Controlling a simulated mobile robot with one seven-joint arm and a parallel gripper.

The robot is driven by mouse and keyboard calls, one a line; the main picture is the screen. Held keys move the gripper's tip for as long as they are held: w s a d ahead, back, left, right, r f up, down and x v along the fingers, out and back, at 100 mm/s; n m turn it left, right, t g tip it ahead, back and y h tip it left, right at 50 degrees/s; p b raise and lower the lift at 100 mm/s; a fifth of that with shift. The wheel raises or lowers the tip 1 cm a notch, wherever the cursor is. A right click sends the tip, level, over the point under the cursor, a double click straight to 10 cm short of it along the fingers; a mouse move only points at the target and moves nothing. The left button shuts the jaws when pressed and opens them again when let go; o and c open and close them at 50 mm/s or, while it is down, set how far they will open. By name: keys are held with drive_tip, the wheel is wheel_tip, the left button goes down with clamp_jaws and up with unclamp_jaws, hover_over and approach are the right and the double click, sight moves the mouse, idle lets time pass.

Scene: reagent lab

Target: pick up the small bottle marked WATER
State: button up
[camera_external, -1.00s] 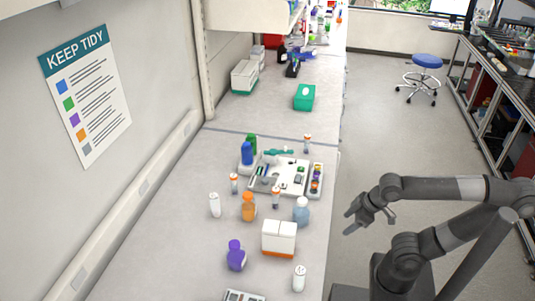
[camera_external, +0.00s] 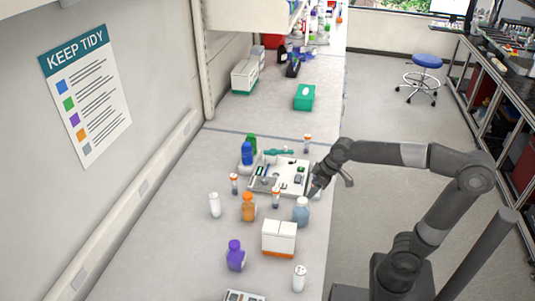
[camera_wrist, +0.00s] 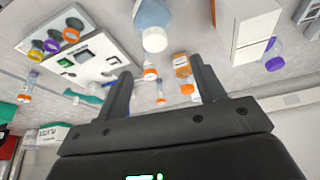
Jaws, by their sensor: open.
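No label can be read at this size, so I cannot tell which bottle is marked WATER. A pale blue bottle with a white cap (camera_external: 302,213) stands upright on the bench, just in front of my gripper (camera_external: 315,190) in the external view. In the wrist view this pale blue bottle (camera_wrist: 153,14) is at the top, beyond the fingertips. My gripper (camera_wrist: 160,72) is open and empty there. Small orange-capped vials stand near, one in front of the tray (camera_external: 276,198) and one left of it (camera_external: 234,184). An orange bottle (camera_external: 249,208) stands left of the pale blue one.
A white tray (camera_external: 262,187) with small items lies behind the bottles. A white box with an orange base (camera_external: 279,240) stands in front. A purple bottle (camera_external: 236,256) and white bottles (camera_external: 214,206) (camera_external: 299,279) stand around. The bench's right edge runs beneath my arm.

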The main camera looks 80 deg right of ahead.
sight(303, 200)
drive_tip(key=x, duration=0.6)
drive_tip(key=shift+w+d+r, duration=0.1)
drive_tip(key=shift+d, duration=0.15)
drive_tip(key=shift+s+x, duration=0.15)
drive_tip(key=shift+x, duration=1.1)
drive_tip(key=shift+s+x, duration=0.1)
drive_tip(key=shift+x, duration=1.2)
drive_tip(key=shift+d, duration=0.15)
drive_tip(key=shift+c, duration=0.5)
clamp_jaws()
